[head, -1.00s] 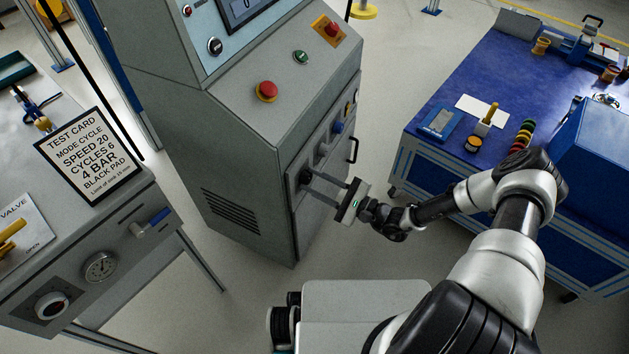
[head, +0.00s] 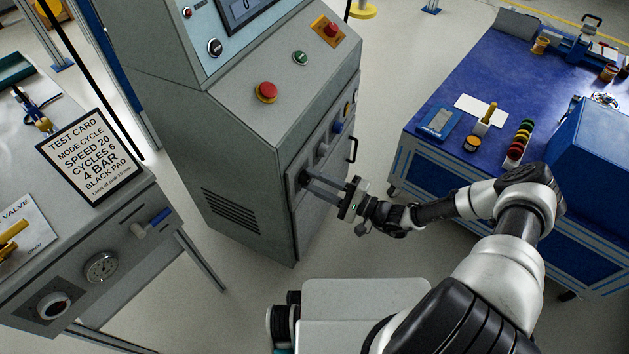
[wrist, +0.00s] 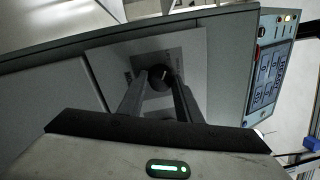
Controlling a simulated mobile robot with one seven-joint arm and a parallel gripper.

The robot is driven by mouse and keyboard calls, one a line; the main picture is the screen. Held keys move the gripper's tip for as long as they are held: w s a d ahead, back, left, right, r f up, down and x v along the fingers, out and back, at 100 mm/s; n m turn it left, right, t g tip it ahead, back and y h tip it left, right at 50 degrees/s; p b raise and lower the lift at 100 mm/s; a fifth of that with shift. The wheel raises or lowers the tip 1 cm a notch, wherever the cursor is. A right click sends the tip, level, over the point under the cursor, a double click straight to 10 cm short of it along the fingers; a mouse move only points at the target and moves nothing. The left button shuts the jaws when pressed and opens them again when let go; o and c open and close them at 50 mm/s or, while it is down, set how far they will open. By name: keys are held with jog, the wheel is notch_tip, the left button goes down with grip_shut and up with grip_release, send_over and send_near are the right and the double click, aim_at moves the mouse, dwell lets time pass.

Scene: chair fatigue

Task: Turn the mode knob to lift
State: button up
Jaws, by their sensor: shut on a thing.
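The mode knob (wrist: 160,76) is a dark round knob on a light square plate (wrist: 195,60) on the front panel of the grey cabinet (head: 235,115). My gripper (head: 306,181) reaches the cabinet's front at the knob. In the wrist view, its two long fingers (wrist: 160,88) are shut on the knob, one on each side. Lettering on the plate is partly covered and too small to read. In the head view, the knob is largely hidden by the fingertips and the panel's angle.
A red emergency button (head: 266,92) is on the sloped top. A blue workbench (head: 420,160) stands right; a test card (head: 90,157) is left.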

dwell(0.4)
jog(key=o, duration=1)
jog(key=shift+o, duration=0.2)
jog(key=p+v, duration=0.1)
jog(key=v, duration=1.6)
jog(key=shift+d, duration=0.2)
jog(key=shift+s, duration=0.1)
